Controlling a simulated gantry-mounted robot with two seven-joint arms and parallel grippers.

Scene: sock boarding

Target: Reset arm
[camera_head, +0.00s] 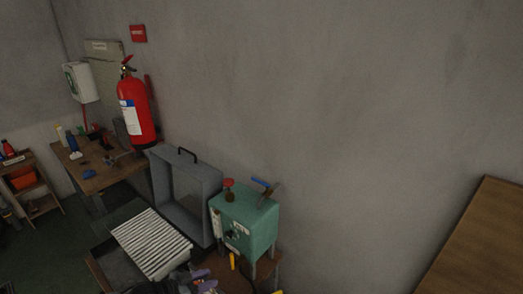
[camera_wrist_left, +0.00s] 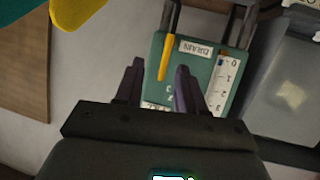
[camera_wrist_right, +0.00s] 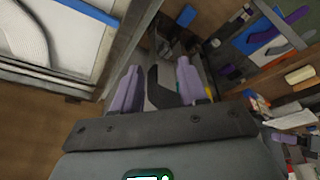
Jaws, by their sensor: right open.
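My left gripper (camera_head: 203,279) shows at the bottom of the head view, with purple fingertips in front of a teal box (camera_head: 247,222). In the left wrist view my left gripper (camera_wrist_left: 159,82) has its dark fingers apart with nothing held between them. The teal box (camera_wrist_left: 207,75), with a DRAIN label and a scale, lies beyond the fingers. In the right wrist view my right gripper (camera_wrist_right: 157,80) is open, its purple fingers apart. A dark curved piece shows between them; I cannot tell its distance. I cannot make out my right gripper in the head view.
A red fire extinguisher (camera_head: 137,105) is at the wall above a wooden bench (camera_head: 105,178). A brown board (camera_head: 480,240) is at right. Colourful clutter fills the right wrist view's right side.

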